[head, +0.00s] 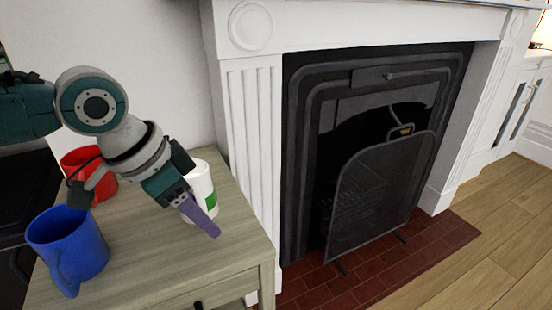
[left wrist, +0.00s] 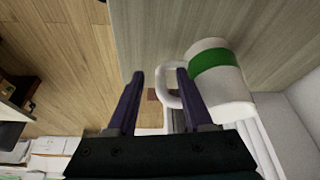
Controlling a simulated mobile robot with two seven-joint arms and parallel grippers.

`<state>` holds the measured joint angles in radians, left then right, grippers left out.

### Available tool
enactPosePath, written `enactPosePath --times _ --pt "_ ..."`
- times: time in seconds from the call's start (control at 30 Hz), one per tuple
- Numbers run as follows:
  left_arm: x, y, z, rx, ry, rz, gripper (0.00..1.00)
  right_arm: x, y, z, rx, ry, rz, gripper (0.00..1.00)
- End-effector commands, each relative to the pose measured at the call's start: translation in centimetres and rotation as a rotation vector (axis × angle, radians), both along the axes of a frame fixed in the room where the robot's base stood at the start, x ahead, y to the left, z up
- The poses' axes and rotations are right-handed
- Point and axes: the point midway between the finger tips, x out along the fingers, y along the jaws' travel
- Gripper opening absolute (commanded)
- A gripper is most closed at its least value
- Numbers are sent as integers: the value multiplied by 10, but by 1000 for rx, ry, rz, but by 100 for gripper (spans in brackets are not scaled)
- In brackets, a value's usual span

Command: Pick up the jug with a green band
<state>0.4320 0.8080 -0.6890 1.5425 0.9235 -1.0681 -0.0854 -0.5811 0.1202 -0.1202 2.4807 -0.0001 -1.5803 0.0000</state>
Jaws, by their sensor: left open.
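The white jug with a green band (head: 203,178) stands on the cabinet top, partly hidden behind my left gripper (head: 198,217). In the left wrist view the jug (left wrist: 222,88) is at the right, its handle toward the fingers. My left gripper (left wrist: 160,76) is open, with two purple fingers. The outer part of the handle shows between the fingers, close to the right one, which overlaps the handle loop. I cannot tell whether they touch. My right gripper is not in view.
A blue mug (head: 68,246) stands at the left front of the wooden cabinet (head: 190,258). A red mug (head: 77,160) stands behind it, partly hidden by my arm. The white fireplace surround (head: 252,130) rises close to the cabinet's right side. A dark fire screen (head: 385,195) stands farther right.

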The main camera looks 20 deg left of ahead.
Motion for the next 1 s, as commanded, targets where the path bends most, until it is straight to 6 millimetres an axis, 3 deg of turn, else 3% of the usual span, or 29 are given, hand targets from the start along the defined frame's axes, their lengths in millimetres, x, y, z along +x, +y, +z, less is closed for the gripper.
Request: enactPosePath --times 0.13,0.6,1.0 --pt "0 0 1 0 0 -1 51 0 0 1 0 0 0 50" --pt "0 0 1 0 0 -1 0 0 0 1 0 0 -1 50" --pt "0 0 1 0 -1 -1 0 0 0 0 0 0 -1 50"
